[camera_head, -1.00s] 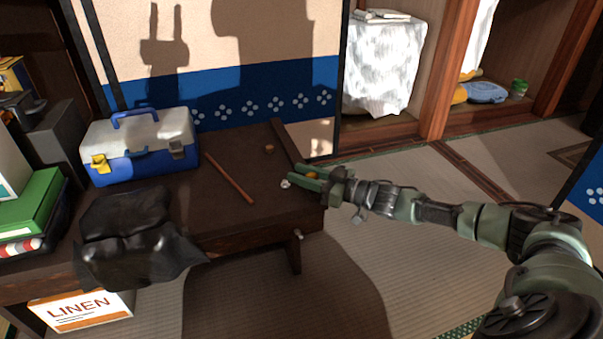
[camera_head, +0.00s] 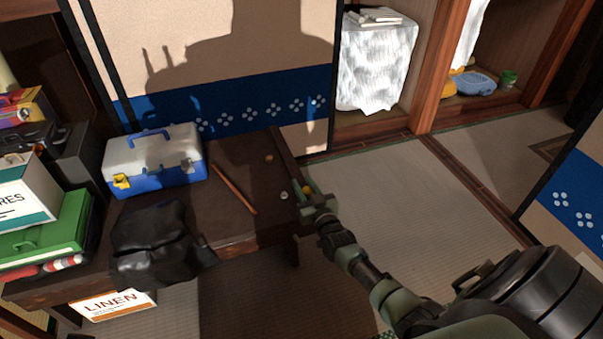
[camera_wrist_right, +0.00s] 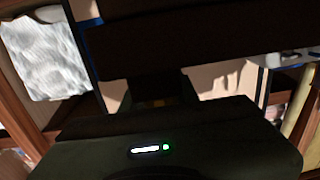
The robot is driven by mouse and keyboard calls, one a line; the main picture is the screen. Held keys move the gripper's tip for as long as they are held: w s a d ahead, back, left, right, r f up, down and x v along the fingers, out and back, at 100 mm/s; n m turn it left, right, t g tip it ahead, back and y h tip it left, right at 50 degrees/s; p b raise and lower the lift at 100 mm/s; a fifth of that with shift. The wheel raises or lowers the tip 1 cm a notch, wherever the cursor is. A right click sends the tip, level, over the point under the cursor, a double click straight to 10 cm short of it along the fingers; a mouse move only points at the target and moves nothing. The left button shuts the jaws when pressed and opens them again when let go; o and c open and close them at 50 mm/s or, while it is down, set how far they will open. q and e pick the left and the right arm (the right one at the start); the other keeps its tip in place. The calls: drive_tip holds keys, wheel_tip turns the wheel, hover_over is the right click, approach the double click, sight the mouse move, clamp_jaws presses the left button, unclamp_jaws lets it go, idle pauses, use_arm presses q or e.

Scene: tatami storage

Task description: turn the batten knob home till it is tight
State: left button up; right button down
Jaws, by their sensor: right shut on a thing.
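The dark batten (camera_head: 286,158) runs along the right edge of the low dark table. A small yellow-orange knob (camera_head: 307,190) shows between the fingers of my right gripper (camera_head: 304,187) at that edge. My right gripper is shut on the knob, and its fingers hide most of it. The wrist view is dark; only a dim brownish patch (camera_wrist_right: 155,103) shows between the fingers there. I cannot tell how far the knob is turned or whether it is seated. My left gripper is not in view.
On the table (camera_head: 225,225) are a blue-and-white toolbox (camera_head: 155,160), a black cloth-like bundle (camera_head: 155,240), an orange-brown rod (camera_head: 233,189), a small pale piece (camera_head: 284,195) and a small wooden piece (camera_head: 269,157). Open tatami (camera_head: 400,200) lies to the right.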

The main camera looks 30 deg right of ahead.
drive_tip(key=shift+r+m+h+p, duration=0.25)
drive_tip(key=shift+m+h+p, duration=0.1)
drive_tip(key=shift+m+h, duration=0.3)
drive_tip(key=shift+d+f+m+g+h+p, duration=0.1)
drive_tip(key=shift+m+g+h+p, duration=0.2)
drive_tip(key=shift+h, duration=0.35)
drive_tip(key=shift+d+f+m+g+h+p, duration=0.15)
drive_tip(key=shift+m+g+h, duration=0.2)
drive_tip(key=shift+h, duration=0.25)
drive_tip(key=shift+s+d+m+g+h, duration=0.1)
drive_tip(key=shift+m+g+h, duration=0.25)
drive_tip(key=shift+m+h, duration=0.45)
drive_tip(key=shift+s+d+r+m+g+h, duration=0.15)
drive_tip(key=shift+m+g+h, duration=0.25)
drive_tip(key=shift+h, duration=0.2)
drive_tip(key=shift+d+f+m+g+h, duration=0.15)
drive_tip(key=shift+m+g+h, duration=0.2)
drive_tip(key=shift+h, duration=0.25)
drive_tip(key=shift+r, duration=0.15)
drive_tip(key=shift+d, duration=0.1)
drive_tip(key=c, duration=1.1)
unclamp_jaws()
drive_tip(key=shift+o, duration=0.2)
